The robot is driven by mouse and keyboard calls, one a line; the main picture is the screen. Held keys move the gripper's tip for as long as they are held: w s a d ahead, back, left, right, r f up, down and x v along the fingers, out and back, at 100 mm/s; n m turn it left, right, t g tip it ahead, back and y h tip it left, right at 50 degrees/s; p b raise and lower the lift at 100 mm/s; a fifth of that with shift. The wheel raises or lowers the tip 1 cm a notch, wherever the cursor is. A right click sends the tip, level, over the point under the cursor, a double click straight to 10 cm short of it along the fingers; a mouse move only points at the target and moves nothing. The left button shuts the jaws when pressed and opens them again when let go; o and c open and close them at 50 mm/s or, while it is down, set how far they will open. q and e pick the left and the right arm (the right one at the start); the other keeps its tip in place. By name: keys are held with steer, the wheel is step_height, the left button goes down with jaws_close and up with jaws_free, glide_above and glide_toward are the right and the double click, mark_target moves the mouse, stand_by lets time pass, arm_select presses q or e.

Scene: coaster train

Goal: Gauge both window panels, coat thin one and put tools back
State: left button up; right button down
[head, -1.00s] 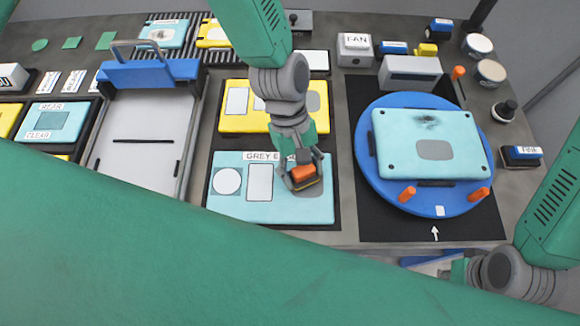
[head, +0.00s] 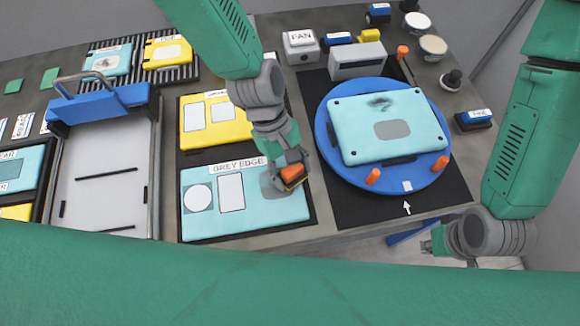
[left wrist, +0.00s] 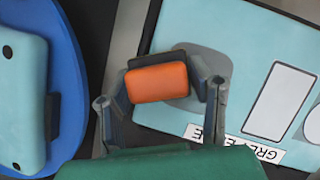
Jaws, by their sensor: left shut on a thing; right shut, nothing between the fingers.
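My left gripper (head: 290,172) is shut on a small orange-topped tool (left wrist: 157,83) with a dark body. It holds this at the right end of the light blue GREY EDGE panel (head: 235,222), over the edge of a grey patch (left wrist: 213,65); whether the tool touches the panel I cannot tell. A light blue panel (head: 362,152) with a dark smudge and a grey patch lies on the blue turntable (head: 330,165); part shows in the left wrist view (left wrist: 20,110). My right gripper (head: 432,243) is shut and empty, low at the table's front right.
A yellow panel (head: 235,133) lies behind the GREY EDGE panel. A grey tray with a blue handled bar (head: 105,105) stands left. The FAN box (head: 300,46), a grey box (head: 356,60), round pots (head: 433,45) and the FINE block (head: 474,120) line the back and right.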

mark_target(261, 187)
arm_select(q)
steer(key=shift+s+a+p, duration=0.3)
steer(key=shift+a+p, duration=0.05)
steer(key=shift+a, duration=0.3)
steer(key=shift+a+r, duration=0.1)
steer(key=shift+a, duration=0.3)
steer(key=shift+s+a+p, duration=0.2)
steer(key=shift+a+p, duration=0.05)
steer(key=shift+a, duration=0.45)
steer(key=shift+s+a+p, duration=0.15)
steer(key=shift+a+p, duration=0.05)
steer(key=shift+a, duration=0.45)
steer(key=shift+s+a+p, duration=0.15)
steer(key=shift+s+a, duration=0.05)
steer(key=shift+a, duration=0.3)
steer(key=shift+s+a+p, duration=0.15)
steer(key=shift+a, duration=0.35)
steer(key=shift+a+r+p, duration=0.15)
steer(key=shift+r+p, duration=0.55)
steer(key=shift+r, duration=2.15)
